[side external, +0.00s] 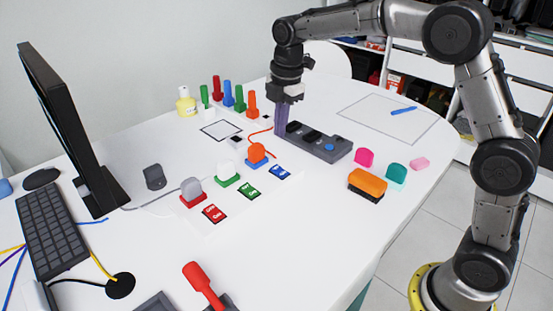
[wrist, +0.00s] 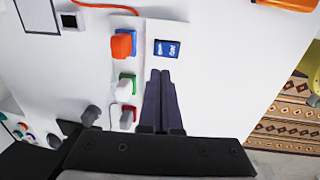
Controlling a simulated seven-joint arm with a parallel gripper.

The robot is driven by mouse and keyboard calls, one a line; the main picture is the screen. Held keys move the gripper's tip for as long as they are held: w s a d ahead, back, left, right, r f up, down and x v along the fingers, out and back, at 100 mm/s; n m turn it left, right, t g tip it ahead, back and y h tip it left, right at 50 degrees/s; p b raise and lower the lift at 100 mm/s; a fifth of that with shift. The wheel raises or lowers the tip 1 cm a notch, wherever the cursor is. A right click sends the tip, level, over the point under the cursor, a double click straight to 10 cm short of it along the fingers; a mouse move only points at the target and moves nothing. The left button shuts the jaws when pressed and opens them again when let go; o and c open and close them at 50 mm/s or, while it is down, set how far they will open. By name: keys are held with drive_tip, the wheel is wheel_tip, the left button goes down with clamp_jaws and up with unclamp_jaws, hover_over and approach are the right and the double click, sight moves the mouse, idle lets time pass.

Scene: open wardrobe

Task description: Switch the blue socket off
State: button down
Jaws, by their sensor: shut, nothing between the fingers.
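The blue socket (side external: 262,163) sits on the white table with an orange plug (side external: 256,151) in it; the plug also shows in the wrist view (wrist: 121,46). A small blue switch plate with white lettering (side external: 280,172) lies beside it, and shows in the wrist view (wrist: 167,48) just beyond my fingertips in the picture. The lettering is too small to read surely. My gripper (side external: 281,130) is shut and empty, pointing down at the left end of a dark grey strip. Its closed fingers show in the wrist view (wrist: 160,76), apart from the plate in the picture.
Green (side external: 228,179) and red (side external: 193,199) sockets with plugs stand in line, with green (side external: 249,190) and red (side external: 214,213) plates beside them. The dark grey strip (side external: 320,142) has a blue button. An orange-black block (side external: 367,185) lies right. A monitor (side external: 70,125) stands left.

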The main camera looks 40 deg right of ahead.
sight(276, 169)
drive_tip(key=f, duration=0.7)
drive_tip(key=w+f, duration=0.1)
drive_tip(key=f, duration=0.2)
drive_tip(key=shift+w+f, duration=0.1)
drive_tip(key=shift+f, duration=0.15)
drive_tip(key=shift+w+f, duration=0.1)
drive_tip(key=shift+f, duration=0.2)
drive_tip(key=shift+s+r, duration=0.15)
drive_tip(key=shift+s, duration=0.7)
drive_tip(key=shift+r, duration=0.1)
wheel_tip(276, 169, up, 14)
drive_tip(key=s, duration=0.1)
drive_tip(key=shift+s, duration=0.3)
